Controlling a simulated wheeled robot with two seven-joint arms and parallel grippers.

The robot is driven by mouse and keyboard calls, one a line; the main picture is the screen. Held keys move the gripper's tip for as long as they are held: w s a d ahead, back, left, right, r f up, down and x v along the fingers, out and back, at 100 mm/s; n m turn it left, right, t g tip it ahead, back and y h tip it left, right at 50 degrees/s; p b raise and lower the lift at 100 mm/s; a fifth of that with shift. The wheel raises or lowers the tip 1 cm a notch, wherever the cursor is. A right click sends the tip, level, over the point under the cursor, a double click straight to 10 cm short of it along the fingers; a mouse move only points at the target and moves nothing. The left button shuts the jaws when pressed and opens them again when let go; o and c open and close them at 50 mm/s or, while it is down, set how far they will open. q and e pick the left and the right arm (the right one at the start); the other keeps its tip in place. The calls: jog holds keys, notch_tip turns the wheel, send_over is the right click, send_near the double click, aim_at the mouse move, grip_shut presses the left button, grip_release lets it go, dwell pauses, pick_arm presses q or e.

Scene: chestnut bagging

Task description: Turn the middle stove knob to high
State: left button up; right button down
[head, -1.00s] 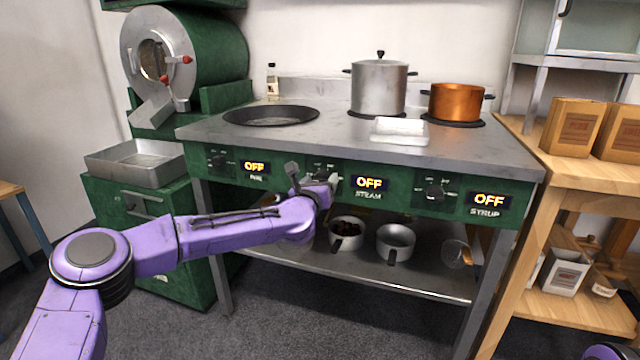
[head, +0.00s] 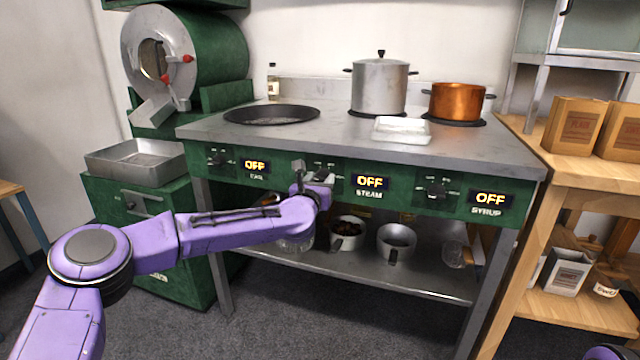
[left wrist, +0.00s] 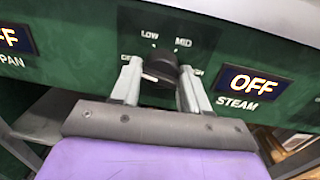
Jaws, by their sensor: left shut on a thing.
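The middle stove knob (left wrist: 162,66) is black and sits on the green front panel, with LOW and MID marks above it in the left wrist view. The display beside it, labelled STEAM (head: 369,182), reads OFF. My left gripper (left wrist: 160,78) has one finger on each side of the knob and is shut on it. In the head view the left gripper (head: 318,178) is at the panel and hides most of the knob. My right gripper does not show.
The stove (head: 460,160) carries a steel pot (head: 379,88), a copper pot (head: 456,101), a pan (head: 271,114) and a white tray (head: 401,129). The left knob (head: 217,158) and right knob (head: 436,189) have displays reading OFF. Cups stand on the shelf below.

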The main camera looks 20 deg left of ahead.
pick_arm(q)
jog(key=m, duration=0.3)
jog(key=shift+d+m+b, duration=0.1)
jog(key=shift+m+b, duration=0.25)
jog(key=shift+m, duration=0.05)
jog(key=m+h+p, duration=0.1)
jog(key=m, duration=0.8)
jog(key=m+p, duration=0.2)
jog(key=m, duration=0.7)
jog(key=shift+f+h+p, duration=0.15)
jog(key=shift+h+p, duration=0.15)
jog(key=shift+h, duration=0.1)
jog(key=m+p, duration=0.2)
jog(key=m, duration=0.3)
jog(key=shift+a+m+h+p, duration=0.15)
jog(key=shift+m+p, duration=0.65)
jog(key=shift+m, duration=1.3)
jog(key=shift+a+m+h+p, duration=0.15)
jog(key=shift+m+p, duration=0.65)
jog(key=shift+m, duration=1.3)
